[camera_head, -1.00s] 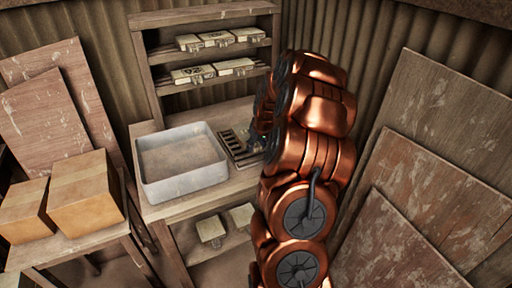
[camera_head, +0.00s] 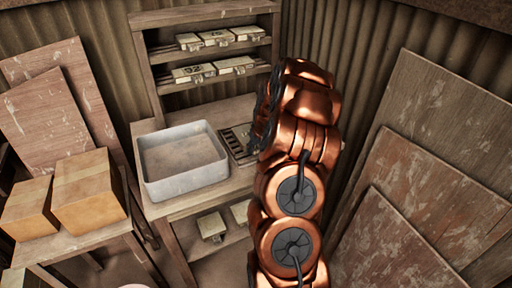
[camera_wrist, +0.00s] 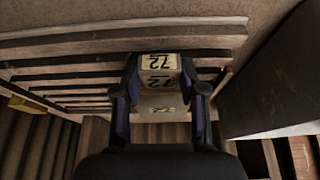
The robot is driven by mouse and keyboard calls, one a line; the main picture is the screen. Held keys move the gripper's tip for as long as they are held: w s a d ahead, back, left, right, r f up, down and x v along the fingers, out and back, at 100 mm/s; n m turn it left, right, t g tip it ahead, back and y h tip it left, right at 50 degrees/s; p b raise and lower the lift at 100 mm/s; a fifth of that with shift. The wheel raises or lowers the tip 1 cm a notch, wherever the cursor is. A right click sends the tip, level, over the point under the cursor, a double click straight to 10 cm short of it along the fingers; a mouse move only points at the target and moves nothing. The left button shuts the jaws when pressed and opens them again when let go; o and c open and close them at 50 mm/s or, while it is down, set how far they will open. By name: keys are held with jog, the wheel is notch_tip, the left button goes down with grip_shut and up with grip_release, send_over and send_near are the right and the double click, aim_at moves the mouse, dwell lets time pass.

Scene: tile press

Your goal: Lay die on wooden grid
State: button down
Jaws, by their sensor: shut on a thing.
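The die is a pale block marked "72" (camera_wrist: 160,63) in the wrist view. My gripper (camera_wrist: 160,88) is shut on it, with one dark finger on each side. The wooden grid (camera_wrist: 60,70), a row of parallel slats, lies behind and around the die in the wrist view. I cannot tell whether the die touches the slats. In the head view the grid (camera_head: 232,138) shows in part on the bench, right of the grey tray. My arm hides its right part, the gripper and the die there.
The grey tray (camera_head: 148,182) stands on the bench left of the grid. A shelf unit (camera_head: 160,75) behind holds several other pale dies (camera_head: 193,73). Two cardboard boxes (camera_head: 88,190) stand on a side table at left. Boards (camera_head: 440,150) lean on the right wall.

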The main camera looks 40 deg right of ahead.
jog(key=shift+f, duration=0.1)
jog(key=c, duration=0.7)
grip_release()
jog(key=shift+o, duration=0.2)
jog(key=b+v, duration=0.3)
jog(key=v, duration=0.9)
